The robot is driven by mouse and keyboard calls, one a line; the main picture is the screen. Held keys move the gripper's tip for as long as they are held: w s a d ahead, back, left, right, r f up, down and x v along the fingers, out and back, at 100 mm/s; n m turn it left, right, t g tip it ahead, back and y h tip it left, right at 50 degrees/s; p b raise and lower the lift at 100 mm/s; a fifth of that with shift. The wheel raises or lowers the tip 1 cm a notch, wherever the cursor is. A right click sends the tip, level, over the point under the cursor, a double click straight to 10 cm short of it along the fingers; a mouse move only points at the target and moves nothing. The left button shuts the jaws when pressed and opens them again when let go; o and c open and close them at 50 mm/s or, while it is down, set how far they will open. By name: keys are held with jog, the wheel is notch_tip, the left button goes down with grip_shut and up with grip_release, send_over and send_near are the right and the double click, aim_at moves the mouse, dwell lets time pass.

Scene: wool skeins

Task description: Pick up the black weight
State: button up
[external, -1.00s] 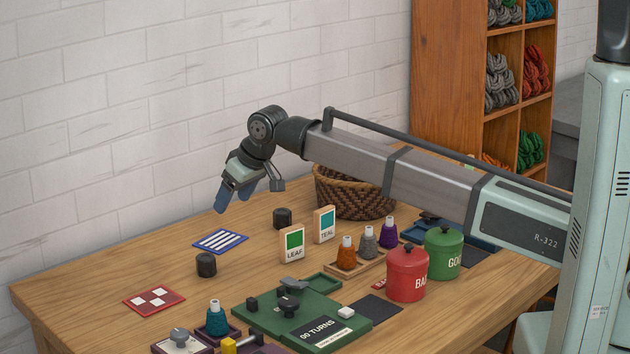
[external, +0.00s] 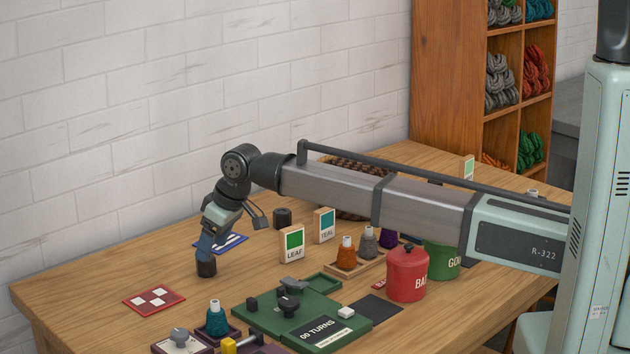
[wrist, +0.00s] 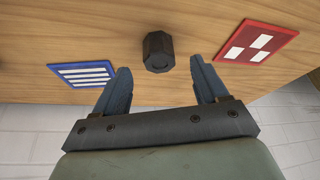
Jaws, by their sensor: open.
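A small black weight (external: 206,268) stands upright on the table near its left part. In the wrist view the black weight (wrist: 158,52) is centred just beyond the fingertips, in line with the gap between them. My gripper (external: 210,250) points down at this weight, and its blue fingers partly cover the weight's top in the external view. In the wrist view my gripper (wrist: 160,74) is open, with nothing between its fingers. A second black weight (external: 282,217) stands farther back, to the right of my gripper.
A blue striped card (external: 232,243) lies behind my gripper, and a red card with white squares (external: 155,300) lies to its left. LEAF (external: 292,244) and TEAL (external: 324,225) signs stand to the right. A green board (external: 270,318) lies in front. Bare wood surrounds the near weight.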

aim_at(206, 265)
jog(key=shift+x, duration=2.7)
jog(key=shift+w+a+r, duration=0.1)
jog(key=shift+c, duration=0.3)
jog(key=c, duration=1.2)
grip_shut()
jog(key=shift+r, duration=0.1)
